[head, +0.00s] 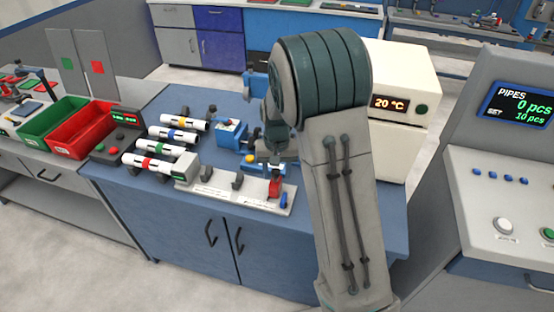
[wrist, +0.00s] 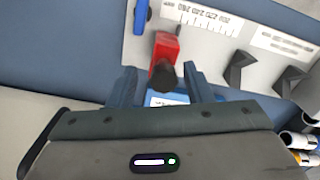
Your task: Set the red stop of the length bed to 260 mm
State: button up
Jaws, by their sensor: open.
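The length bed (head: 222,194) is a pale plate on the blue bench, with dark V-shaped rests and a printed scale. The red stop (head: 275,187) stands near its right end. In the wrist view the red stop (wrist: 166,47) has a black knob (wrist: 163,77) and sits beside the scale (wrist: 195,20); its numbers are too blurred to read surely. My gripper (wrist: 160,76) is open, its two blue-grey fingers either side of the knob in the picture. I cannot tell whether they reach down around it. In the head view my arm partly hides the gripper.
Several white pipes with coloured bands (head: 150,165) lie left of the bed. A blue device (head: 230,132) stands behind it, and a white oven-like box (head: 402,105) is at the right. Green and red bins (head: 82,137) are at the far left. A small blue part (wrist: 141,15) is at the bed's edge.

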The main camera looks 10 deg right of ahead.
notch_tip(320, 180, up, 13)
jog(key=shift+r+b, duration=0.2)
jog(key=shift+b, duration=0.15)
dwell(0.3)
jog(key=s+d+r+n+t, duration=0.1)
jog(key=s+d+t, duration=0.2)
jog(key=s, duration=2.1)
jog(key=shift+n, duration=0.4)
jog(key=shift+d, duration=0.1)
dwell(0.4)
